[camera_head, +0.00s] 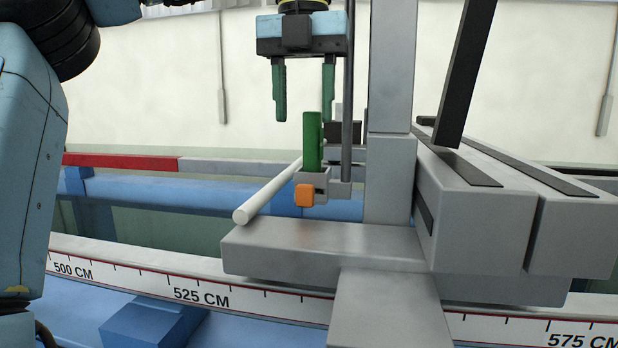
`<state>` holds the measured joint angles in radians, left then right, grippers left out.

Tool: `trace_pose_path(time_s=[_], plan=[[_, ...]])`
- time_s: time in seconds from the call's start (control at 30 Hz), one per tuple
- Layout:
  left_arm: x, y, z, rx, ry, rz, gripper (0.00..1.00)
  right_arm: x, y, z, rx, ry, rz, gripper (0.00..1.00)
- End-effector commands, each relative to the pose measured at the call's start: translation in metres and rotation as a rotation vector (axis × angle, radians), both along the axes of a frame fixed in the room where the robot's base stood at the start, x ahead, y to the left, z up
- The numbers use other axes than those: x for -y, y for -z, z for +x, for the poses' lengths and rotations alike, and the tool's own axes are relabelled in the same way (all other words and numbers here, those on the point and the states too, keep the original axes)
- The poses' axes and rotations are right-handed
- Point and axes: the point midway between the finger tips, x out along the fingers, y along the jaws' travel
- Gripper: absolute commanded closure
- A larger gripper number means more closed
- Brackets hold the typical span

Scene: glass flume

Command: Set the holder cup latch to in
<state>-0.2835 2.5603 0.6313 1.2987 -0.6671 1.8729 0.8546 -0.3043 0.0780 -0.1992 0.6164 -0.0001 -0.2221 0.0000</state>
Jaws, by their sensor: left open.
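A small grey holder cup (320,183) sits beside a thin dark upright rod, above the grey carriage. An orange block (304,195), which looks like the cup's latch, is on the cup's near face. I cannot tell from this view whether it is in or out. A green upright piece (312,140) stands in the cup. My left gripper (303,108) points down above the cup, its two green fingers apart with nothing between them. The fingertips look close to the top of the green piece, but the depth gap is unclear. My right gripper is not in view.
A white rod (267,190) lies slanting left of the cup. The grey carriage (310,245) with a tall grey post (390,150) stands to the right. A dark slanted bar (466,75) is at upper right. A centimetre scale (200,285) runs along the front.

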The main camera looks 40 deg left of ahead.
Motion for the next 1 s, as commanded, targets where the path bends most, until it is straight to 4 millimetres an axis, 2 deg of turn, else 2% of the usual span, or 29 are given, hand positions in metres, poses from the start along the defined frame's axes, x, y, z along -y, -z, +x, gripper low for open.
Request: trace_pose_path(time_s=[0.1,0.23,0.5,0.7,0.97,1.0], plan=[[0.0,0.025,-0.001,-0.003,0.001,0.003,0.55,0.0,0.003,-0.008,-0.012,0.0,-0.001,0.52],[0.0,0.053,-0.001,-0.004,0.003,-0.001,0.55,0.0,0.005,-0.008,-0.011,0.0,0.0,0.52],[-0.001,0.096,0.0,-0.003,0.001,-0.001,0.55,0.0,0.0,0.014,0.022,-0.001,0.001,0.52],[0.0,0.108,0.0,0.0,-0.001,-0.001,0.55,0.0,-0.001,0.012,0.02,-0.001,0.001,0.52],[0.0,0.109,0.0,0.0,-0.001,-0.001,0.55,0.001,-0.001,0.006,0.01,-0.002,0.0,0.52],[0.0,0.108,0.0,0.0,-0.001,-0.001,0.6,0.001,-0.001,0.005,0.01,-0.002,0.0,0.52]])
